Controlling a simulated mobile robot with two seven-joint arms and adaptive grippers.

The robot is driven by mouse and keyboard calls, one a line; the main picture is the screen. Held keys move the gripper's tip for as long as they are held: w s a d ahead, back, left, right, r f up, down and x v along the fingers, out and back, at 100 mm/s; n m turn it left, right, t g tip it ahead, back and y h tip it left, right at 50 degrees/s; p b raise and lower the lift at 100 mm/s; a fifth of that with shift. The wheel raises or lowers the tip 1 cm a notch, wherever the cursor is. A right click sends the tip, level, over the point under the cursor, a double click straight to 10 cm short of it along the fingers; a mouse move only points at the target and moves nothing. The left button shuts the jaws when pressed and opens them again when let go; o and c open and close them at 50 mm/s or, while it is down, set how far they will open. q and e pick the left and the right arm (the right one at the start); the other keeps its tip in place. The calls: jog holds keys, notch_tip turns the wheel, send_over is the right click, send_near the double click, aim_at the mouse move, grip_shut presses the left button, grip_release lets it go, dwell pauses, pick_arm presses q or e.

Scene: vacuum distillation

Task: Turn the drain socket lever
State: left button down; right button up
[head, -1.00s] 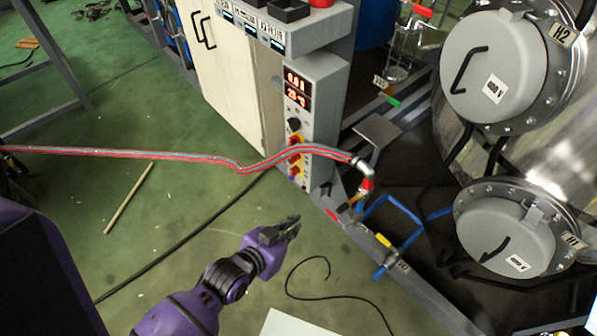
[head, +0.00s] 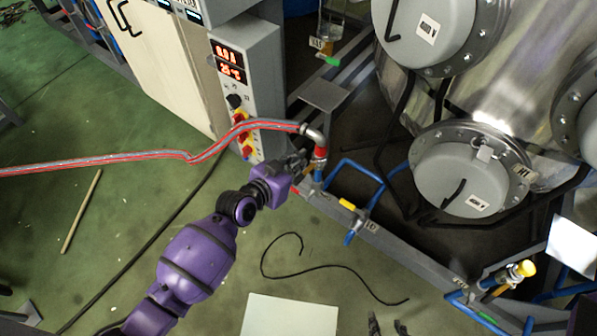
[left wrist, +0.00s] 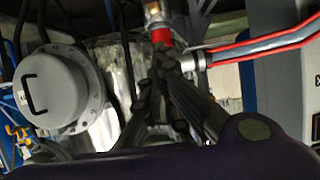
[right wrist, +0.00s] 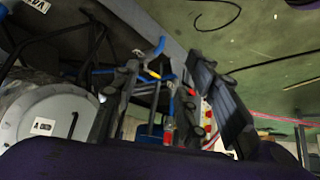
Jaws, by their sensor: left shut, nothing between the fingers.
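The drain socket is a grey hose elbow with a red collar (head: 320,153) on the frame rail beside the control panel; the collar also shows in the left wrist view (left wrist: 161,36). A small red lever (head: 298,191) sits low by the socket, partly hard to make out beside my gripper. My left gripper (head: 302,163) is shut and empty, its tips close beside the socket; I cannot tell whether they touch it. My right gripper (head: 387,325) is at the bottom edge, its fingers apart; they show spread in the right wrist view (right wrist: 165,85).
A red-grey hose (head: 150,158) runs left from the socket. Blue pipes with a yellow lever (head: 347,204) lie along the rail to the right. The control panel (head: 247,85) stands just behind. A black cable (head: 330,267) and a pale board (head: 290,315) lie on the floor.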

aim_at(298, 181)
pick_arm(q)
notch_tip(298, 181, down, 4)
jog(key=shift+r+b, duration=0.15)
jog(key=shift+b, duration=0.2)
jog(key=shift+f, duration=0.3)
